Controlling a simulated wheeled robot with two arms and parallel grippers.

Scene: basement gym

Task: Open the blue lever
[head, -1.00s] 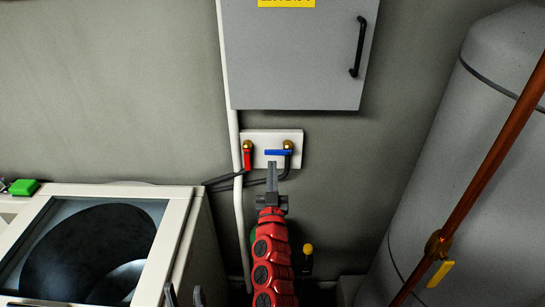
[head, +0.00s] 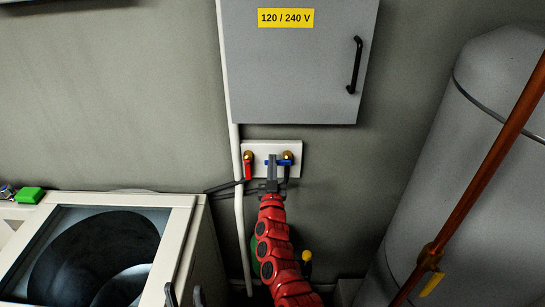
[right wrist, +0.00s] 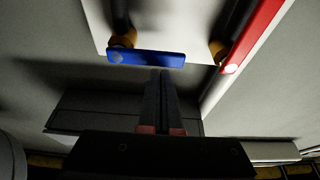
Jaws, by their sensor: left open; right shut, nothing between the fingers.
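The blue lever (head: 285,162) lies level on a brass valve on a white wall plate (head: 256,146). My right gripper (head: 272,158) is shut and empty, its fingertips overlapping the left part of the lever in the head view. In the right wrist view the blue lever (right wrist: 147,57) lies level just beyond the shut fingertips (right wrist: 161,73); I cannot tell whether they touch. The red lever (head: 248,171) hangs down to the left; it is at upper right in the wrist view (right wrist: 256,35). My left gripper (head: 185,296) is open at the bottom edge, only its fingertips showing.
A grey electrical box (head: 290,75) hangs above the plate. A white pipe (head: 238,200) runs down beside it. A washer-like machine (head: 182,240) stands at left, a large grey tank (head: 455,180) and a copper pipe (head: 490,165) at right.

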